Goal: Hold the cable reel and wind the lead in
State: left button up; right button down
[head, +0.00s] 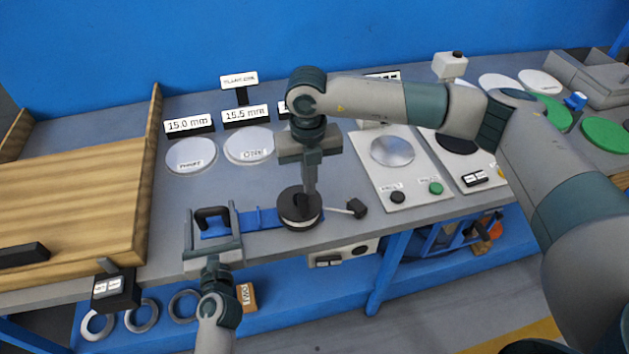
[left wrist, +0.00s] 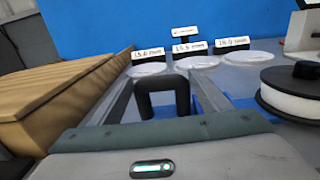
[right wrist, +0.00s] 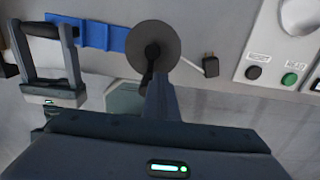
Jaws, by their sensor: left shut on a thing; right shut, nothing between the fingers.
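The cable reel (head: 300,212) is a black-flanged drum with a white band, standing at the bench front. It shows at the right of the left wrist view (left wrist: 292,98) and from above in the right wrist view (right wrist: 166,56). A black U-shaped handle (left wrist: 162,98) joins it by a blue bar (head: 262,217). My left gripper (head: 212,222) is shut on the handle. My right gripper (head: 308,196) is shut above the reel, its fingers at the reel's black knob (right wrist: 152,52); contact is unclear. A short white lead (head: 335,207) runs right to a black plug (head: 356,208).
Labelled round discs (head: 192,156) lie behind the reel. A panel with a grey disc and buttons (head: 412,184) stands to the right. A wooden box (head: 75,195) is at left. Rings (head: 142,316) lie on the lower shelf. Bare bench lies around the plug.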

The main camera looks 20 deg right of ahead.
pick_arm(q)
jog(key=shift+s+d, duration=0.1)
pick_arm(e)
notch_tip(320, 180, up, 7)
dwell(0.6)
pick_arm(q)
jog(key=o, duration=2)
jog(key=shift+s, duration=0.1)
jog(key=s, duration=1.1)
jog(key=shift+s, duration=0.4)
